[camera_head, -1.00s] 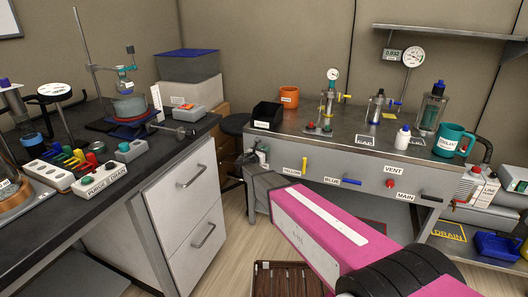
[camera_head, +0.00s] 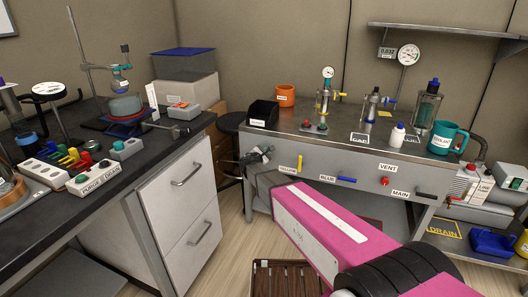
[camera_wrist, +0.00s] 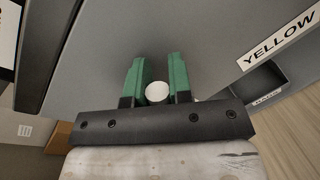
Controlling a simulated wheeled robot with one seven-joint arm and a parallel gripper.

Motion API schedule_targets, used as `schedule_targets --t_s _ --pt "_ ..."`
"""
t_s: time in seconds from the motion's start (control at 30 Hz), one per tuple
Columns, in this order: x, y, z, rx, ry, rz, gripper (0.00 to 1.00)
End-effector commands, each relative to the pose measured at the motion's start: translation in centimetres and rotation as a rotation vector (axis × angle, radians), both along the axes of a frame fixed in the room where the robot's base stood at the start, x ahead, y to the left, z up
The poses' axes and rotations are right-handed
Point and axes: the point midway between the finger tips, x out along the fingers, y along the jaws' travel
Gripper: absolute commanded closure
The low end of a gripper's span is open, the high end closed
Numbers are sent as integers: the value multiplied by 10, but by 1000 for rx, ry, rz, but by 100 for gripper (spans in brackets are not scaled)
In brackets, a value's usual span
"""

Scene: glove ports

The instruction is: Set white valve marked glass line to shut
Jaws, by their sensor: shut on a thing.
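In the wrist view, my gripper (camera_wrist: 157,90) has its two green fingers closed on either side of a round white valve knob (camera_wrist: 157,94) on the grey bench front. Only the rounded end of the knob shows between the fingers, so the angle of its handle cannot be told. In the head view, my gripper (camera_head: 256,158) is at the left end of the bench's front panel, and the white valve cannot be made out there. No glass line marking is readable in the wrist view.
The front panel (camera_head: 334,166) carries a yellow handle (camera_head: 299,163), a blue handle (camera_head: 347,180) and a red VENT knob (camera_head: 384,181) to the right of my gripper. The YELLOW label (camera_wrist: 282,42) shows in the wrist view. A drawer cabinet (camera_head: 184,206) stands to the left, with a stool (camera_head: 231,123) behind.

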Motion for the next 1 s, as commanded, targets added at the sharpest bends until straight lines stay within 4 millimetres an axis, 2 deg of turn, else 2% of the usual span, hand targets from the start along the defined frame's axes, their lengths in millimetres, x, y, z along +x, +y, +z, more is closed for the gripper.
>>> schedule_targets --t_s 0.53,1.0 --pt "-8 -19 -27 488 -175 -1 100" --pt "-9 -22 -48 808 -292 0 100"
